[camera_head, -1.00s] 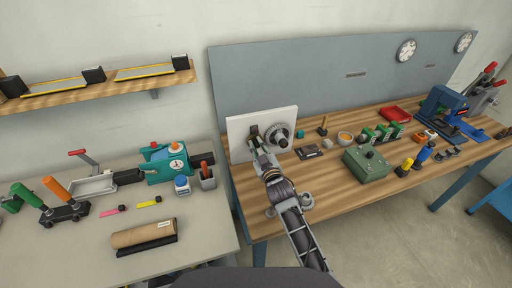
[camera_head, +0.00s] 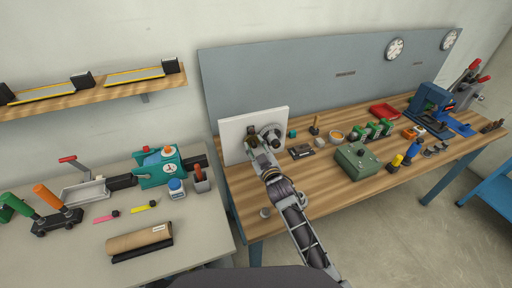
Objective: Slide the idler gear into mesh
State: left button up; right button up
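A white upright panel (camera_head: 233,151) stands at the left end of the wooden workbench. A round grey gear (camera_head: 273,132) is on the right part of its face. My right arm reaches up from below, and my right gripper (camera_head: 254,140) is at the panel, just left of the gear. The gripper and forearm cover the gear's left side and the middle of the panel. The fingers are too small and dark to tell whether they are open, hold anything, or touch the gear. An idler gear cannot be told apart from the visible gear. My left gripper is not in view.
Right of the panel lie a teal cube (camera_head: 292,133), a dark flat device (camera_head: 302,151), an orange-topped bowl (camera_head: 336,136) and a green box (camera_head: 359,162). A grey table (camera_head: 80,255) with a teal machine (camera_head: 160,168) stands left. The wooden bench's front left is mostly clear.

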jog(key=v, duration=1.2)
dwell(0.7)
jog(key=shift+s, duration=0.1)
dwell(0.6)
